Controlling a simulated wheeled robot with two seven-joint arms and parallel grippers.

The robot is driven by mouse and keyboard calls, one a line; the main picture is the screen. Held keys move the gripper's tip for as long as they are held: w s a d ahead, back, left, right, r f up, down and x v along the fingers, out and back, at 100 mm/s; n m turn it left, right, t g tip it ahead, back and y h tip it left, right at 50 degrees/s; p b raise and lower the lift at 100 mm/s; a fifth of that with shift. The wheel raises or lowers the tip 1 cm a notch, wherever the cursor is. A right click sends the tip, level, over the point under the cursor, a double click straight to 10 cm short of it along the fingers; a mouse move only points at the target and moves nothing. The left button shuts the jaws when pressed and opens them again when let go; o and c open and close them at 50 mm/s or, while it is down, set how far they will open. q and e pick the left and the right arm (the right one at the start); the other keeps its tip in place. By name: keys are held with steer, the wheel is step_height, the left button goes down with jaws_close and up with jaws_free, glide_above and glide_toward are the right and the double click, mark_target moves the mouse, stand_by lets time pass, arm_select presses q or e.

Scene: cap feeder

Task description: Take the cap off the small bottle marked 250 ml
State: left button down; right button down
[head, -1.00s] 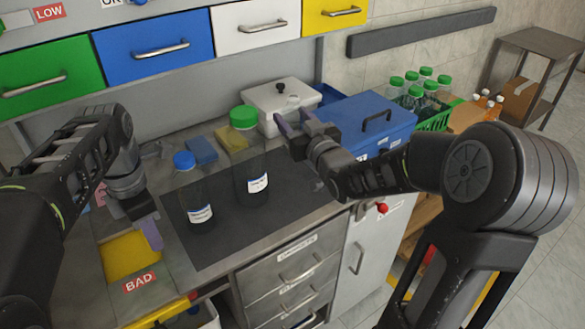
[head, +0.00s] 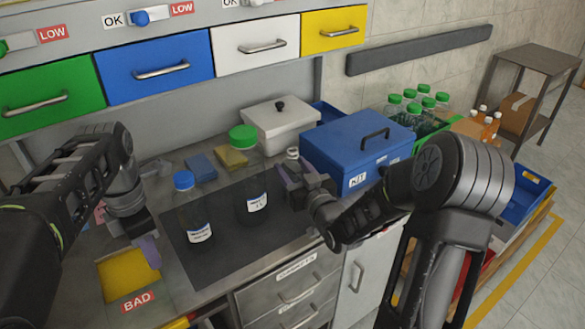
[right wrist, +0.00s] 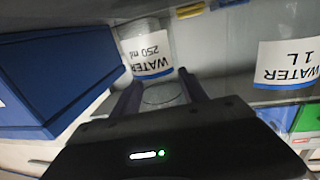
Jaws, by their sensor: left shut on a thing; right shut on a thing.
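The small bottle marked 250 ml (right wrist: 150,50) shows upside down in the right wrist view, its clear glass between my fingers. In the head view its white top (head: 292,153) shows just above my right gripper (head: 293,174), which hides the rest. My right gripper is shut on this bottle below its top; the contact is partly hidden. A green-capped bottle (head: 257,203) stands left of it, and the 1 L label (right wrist: 287,62) shows in the wrist view. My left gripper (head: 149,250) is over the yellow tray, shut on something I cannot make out.
A blue-capped bottle (head: 199,234) stands on the dark mat (head: 225,250). A blue box (head: 345,150) is close right of my right gripper, with a white lidded box (head: 277,125) behind. The yellow tray (head: 128,280) lies front left. The mat's front is clear.

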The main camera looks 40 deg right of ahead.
arm_select(q)
steer(key=shift+f+b, duration=0.3)
steer(key=shift+b, duration=0.05)
arm_select(e)
steer(key=shift+f, duration=0.25)
arm_select(q)
steer(key=shift+r, duration=0.15)
arm_select(e)
steer(key=c, duration=0.6)
jaws_free()
steer(key=shift+r, duration=0.1)
arm_select(q)
steer(key=shift+r, duration=0.1)
arm_select(e)
steer(key=shift+r, duration=0.1)
